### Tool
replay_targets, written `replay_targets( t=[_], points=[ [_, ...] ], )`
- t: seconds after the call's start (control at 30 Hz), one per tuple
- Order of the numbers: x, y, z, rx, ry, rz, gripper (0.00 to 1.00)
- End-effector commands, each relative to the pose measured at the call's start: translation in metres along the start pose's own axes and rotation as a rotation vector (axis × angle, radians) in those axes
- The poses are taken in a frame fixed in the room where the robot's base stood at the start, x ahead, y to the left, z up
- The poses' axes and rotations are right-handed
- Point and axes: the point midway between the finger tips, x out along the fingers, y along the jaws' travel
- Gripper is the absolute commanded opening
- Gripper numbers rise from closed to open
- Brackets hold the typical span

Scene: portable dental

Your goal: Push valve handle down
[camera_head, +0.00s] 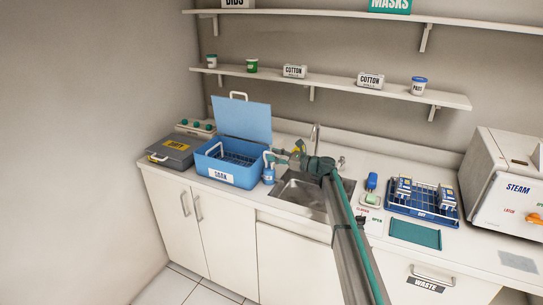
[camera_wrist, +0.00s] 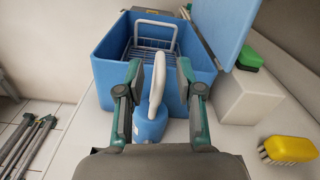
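My gripper (camera_head: 287,156) is open over the counter, between the blue SOAK box and the sink. In the wrist view its fingers (camera_wrist: 160,78) stand apart, on either side of a blue bottle-like body (camera_wrist: 150,124) with a white curved handle or spout (camera_wrist: 158,82). I cannot tell whether the fingers touch it. The same blue body (camera_head: 268,176) stands beside the box in the head view. No part is clearly identifiable as the valve handle. CLOSED (camera_head: 362,212) and OPEN (camera_head: 376,219) labels show right of the sink, partly near my arm.
The SOAK box (camera_head: 234,180) has its lid (camera_head: 241,118) raised and a wire basket inside. A faucet (camera_head: 315,136) rises behind the sink (camera_head: 297,193). A yellow brush (camera_wrist: 289,149) and white block (camera_wrist: 248,96) lie right in the wrist view. A rack (camera_head: 422,207) and STEAM unit (camera_head: 510,195) stand farther right.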

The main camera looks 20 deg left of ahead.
Motion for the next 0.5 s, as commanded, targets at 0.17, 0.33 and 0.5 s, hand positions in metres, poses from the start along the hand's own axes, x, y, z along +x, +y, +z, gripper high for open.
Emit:
replay_targets(
  t=[0.17, 0.33, 0.5],
  points=[
    [-0.036, 0.001, 0.000, 0.000, 0.001, -0.002, 0.36],
    [-0.068, 0.002, 0.000, -0.001, 0.001, -0.001, 0.36],
    [-0.090, 0.001, 0.000, -0.001, 0.001, -0.001, 0.36]
  ],
)
